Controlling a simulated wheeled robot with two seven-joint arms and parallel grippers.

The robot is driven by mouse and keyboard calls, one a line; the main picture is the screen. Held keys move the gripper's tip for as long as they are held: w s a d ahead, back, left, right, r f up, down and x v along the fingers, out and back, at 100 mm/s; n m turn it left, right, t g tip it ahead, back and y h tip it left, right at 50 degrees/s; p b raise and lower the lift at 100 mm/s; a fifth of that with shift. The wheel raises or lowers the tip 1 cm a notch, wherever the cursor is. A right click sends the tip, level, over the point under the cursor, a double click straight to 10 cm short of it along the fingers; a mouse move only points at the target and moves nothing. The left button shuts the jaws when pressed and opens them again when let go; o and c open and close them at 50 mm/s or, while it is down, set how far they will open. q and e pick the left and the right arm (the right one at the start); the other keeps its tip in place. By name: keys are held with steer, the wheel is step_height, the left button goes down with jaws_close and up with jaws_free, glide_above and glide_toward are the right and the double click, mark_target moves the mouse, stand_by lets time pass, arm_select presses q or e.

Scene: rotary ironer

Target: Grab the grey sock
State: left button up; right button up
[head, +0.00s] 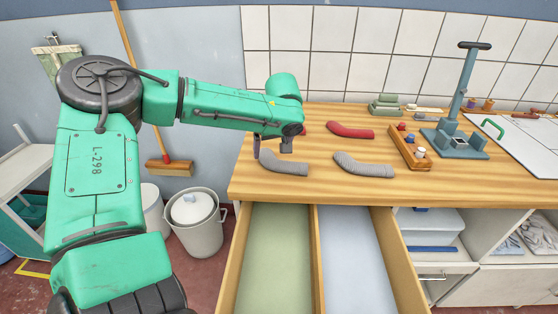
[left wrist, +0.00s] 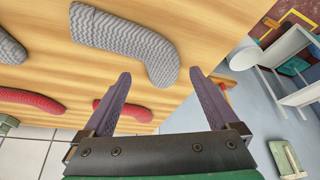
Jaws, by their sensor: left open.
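Two grey ribbed socks lie on the wooden table. The left grey sock (head: 284,167) is below my left gripper (head: 271,152); the other grey sock (head: 362,169) lies to its right. In the left wrist view, the nearer grey sock (left wrist: 125,42) has its bent end just beyond and between the fingertips of my left gripper (left wrist: 160,75). The jaws are open and empty; whether they touch the sock I cannot tell. The other grey sock (left wrist: 12,46) shows at the left edge there. My right gripper is not in view.
A red sock (head: 350,131) lies behind the grey ones; another red sock (left wrist: 122,110) is mostly hidden behind my gripper in the head view. A wooden tray (head: 408,149) and a blue-grey press stand (head: 455,142) stand to the right.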

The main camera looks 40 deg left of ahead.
mark_target(269, 157)
arm_select(q)
steer(key=x, duration=0.3)
steer(key=shift+a+f, duration=0.2)
steer(key=shift+f, duration=0.15)
steer(key=shift+r, duration=0.1)
steer(key=c, duration=1.4)
